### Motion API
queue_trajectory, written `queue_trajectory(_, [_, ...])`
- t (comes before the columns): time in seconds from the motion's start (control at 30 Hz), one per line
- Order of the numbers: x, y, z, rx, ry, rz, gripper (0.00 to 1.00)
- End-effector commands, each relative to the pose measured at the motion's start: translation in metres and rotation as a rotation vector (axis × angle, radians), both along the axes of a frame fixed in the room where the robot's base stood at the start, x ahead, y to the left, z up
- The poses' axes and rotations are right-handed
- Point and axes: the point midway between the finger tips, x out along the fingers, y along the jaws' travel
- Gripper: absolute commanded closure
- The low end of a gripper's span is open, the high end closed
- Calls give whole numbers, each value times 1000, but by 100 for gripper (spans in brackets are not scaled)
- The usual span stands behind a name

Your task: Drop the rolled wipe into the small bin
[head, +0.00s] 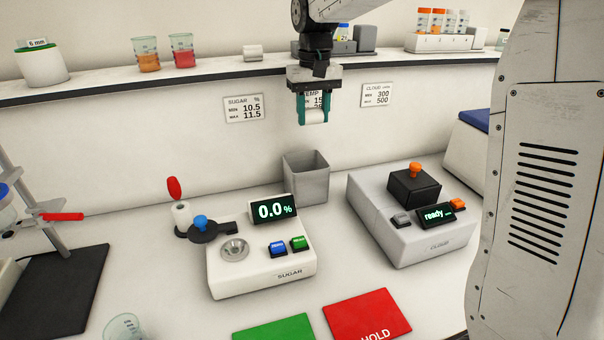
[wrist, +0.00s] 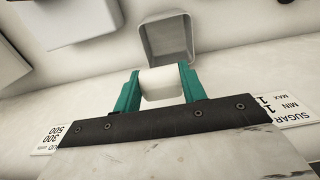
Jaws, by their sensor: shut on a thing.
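My gripper (head: 313,112) has teal fingers and is shut on a white rolled wipe (wrist: 161,84). In the head view the wipe (head: 314,116) shows between the fingers, held up in the air in front of the back wall. The small grey bin (head: 306,178) stands on the bench behind the sugar meter, below my gripper in the head view. In the wrist view the open bin (wrist: 166,40) lies just past the fingertips and the wipe hides part of its near side.
The sugar meter (head: 262,264) stands in front of the bin and the cloud meter (head: 412,222) to its right. A shelf (head: 225,75) with beakers, a white roll (head: 253,52) and a vial rack (head: 440,42) runs along the wall. Green and red mats lie in front.

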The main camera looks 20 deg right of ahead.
Motion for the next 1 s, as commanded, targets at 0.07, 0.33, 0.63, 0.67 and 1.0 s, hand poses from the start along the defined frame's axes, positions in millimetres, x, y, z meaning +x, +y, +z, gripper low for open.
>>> queue_trajectory(0.07, [0,-2,-8,0,2,-2,80])
queue_trajectory(0.33, [0,-2,-40,0,2,-3,80])
queue_trajectory(0.63, [0,-1,-55,0,1,-1,80])
queue_trajectory(0.67, [0,0,-56,0,1,0,80])
queue_trajectory(1.0, [0,0,-55,0,0,0,34])
